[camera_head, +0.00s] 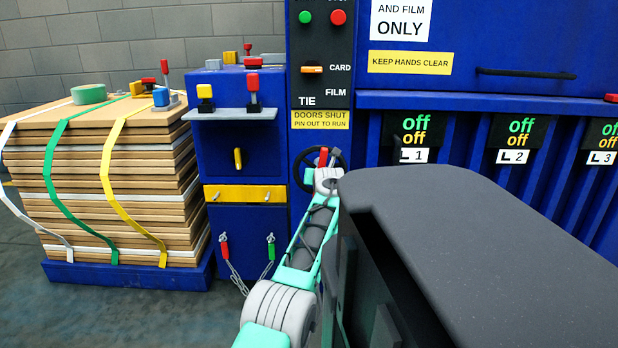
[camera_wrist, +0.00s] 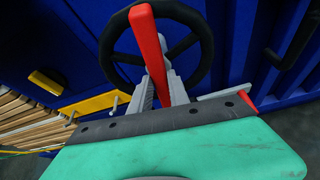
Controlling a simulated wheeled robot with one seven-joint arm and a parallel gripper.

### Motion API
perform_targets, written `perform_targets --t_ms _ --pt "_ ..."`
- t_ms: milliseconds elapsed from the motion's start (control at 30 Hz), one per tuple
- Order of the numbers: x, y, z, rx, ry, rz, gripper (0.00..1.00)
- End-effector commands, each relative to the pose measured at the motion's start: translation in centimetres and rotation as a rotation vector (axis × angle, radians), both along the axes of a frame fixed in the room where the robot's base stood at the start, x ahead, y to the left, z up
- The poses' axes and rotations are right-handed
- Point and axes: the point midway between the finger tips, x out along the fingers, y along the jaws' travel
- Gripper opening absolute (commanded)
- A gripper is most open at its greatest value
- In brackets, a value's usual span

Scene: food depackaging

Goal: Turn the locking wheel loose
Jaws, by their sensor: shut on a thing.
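The black locking wheel (camera_head: 297,168) is on the blue machine's front, beside the arm's far end. In the wrist view, the wheel (camera_wrist: 207,52) shows its dark rim and spokes behind my gripper. A red handle (camera_wrist: 147,32) stands out in front of the wheel; its red also shows in the head view (camera_head: 323,155). My gripper (camera_wrist: 162,88) is shut on the red handle, with grey fingers close beside it. In the head view, my gripper (camera_head: 329,170) hides part of the wheel. The handle's lower end and the wheel's lower part are hidden.
A strapped cardboard stack (camera_head: 105,180) stands on a blue pallet at left. A blue cabinet (camera_head: 240,150) with a yellow drawer and hanging chained pins stands left of the wheel. Ribbed blue panels with "off" signs (camera_head: 415,132) lie right. A dark bent bar (camera_wrist: 290,35) is right of the wheel.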

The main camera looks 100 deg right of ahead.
Motion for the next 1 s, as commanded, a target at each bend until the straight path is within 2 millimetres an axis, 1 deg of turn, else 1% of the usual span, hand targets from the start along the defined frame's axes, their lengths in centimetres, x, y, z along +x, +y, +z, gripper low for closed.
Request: perform_targets --t_ms 33,367,400,633,1000 --pt "-0.14 0.04 -0.41 0.005 0.000 -0.002 0.00" --pt "-0.17 0.05 -0.44 0.006 0.001 -0.003 0.00" --pt "-0.17 0.05 -0.44 0.007 0.000 -0.003 0.24" --pt "0.02 -0.03 -0.23 0.003 0.001 -0.001 0.43" --pt "0.03 0.24 0.00 0.000 0.002 0.000 0.44"
